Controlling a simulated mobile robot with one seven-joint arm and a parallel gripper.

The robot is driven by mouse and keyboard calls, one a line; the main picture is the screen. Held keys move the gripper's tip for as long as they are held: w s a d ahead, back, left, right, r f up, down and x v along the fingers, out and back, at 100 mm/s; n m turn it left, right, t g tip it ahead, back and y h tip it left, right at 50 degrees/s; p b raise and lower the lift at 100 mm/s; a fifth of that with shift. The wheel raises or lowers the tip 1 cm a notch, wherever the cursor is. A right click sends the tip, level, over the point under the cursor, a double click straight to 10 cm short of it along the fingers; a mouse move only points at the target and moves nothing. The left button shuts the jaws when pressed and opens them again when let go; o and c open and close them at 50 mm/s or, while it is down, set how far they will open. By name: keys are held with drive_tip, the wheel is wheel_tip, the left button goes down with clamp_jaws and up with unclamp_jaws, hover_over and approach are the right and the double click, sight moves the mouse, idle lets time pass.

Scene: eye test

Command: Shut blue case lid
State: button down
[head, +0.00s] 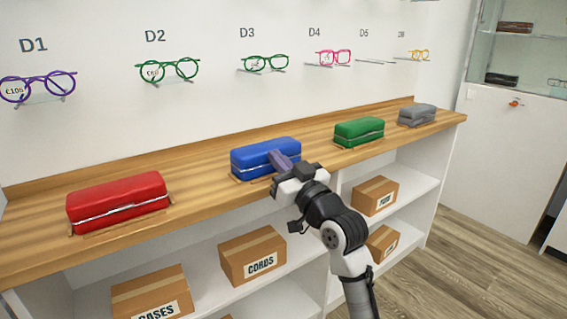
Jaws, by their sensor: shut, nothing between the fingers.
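The blue case (248,160) sits on the wooden counter, right of the red case. Its lid looks down on the base, with a thin pale line along the lower front edge. I cannot tell whether it is fully closed, as my gripper hides part of the front. My gripper (275,157) is shut and empty, its purple-grey fingers against or just in front of the blue case's front right. I cannot tell whether they touch it.
A red case (117,198), a green case (359,131) and a grey case (416,115) stand on the wooden counter (205,170). Glasses hang on the wall behind. Cardboard boxes, one marked CORDS (252,254), sit on shelves below. Bare counter lies between the cases.

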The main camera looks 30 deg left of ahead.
drive_tip(key=shift+f+b, duration=0.3)
drive_tip(key=shift+f, duration=0.3)
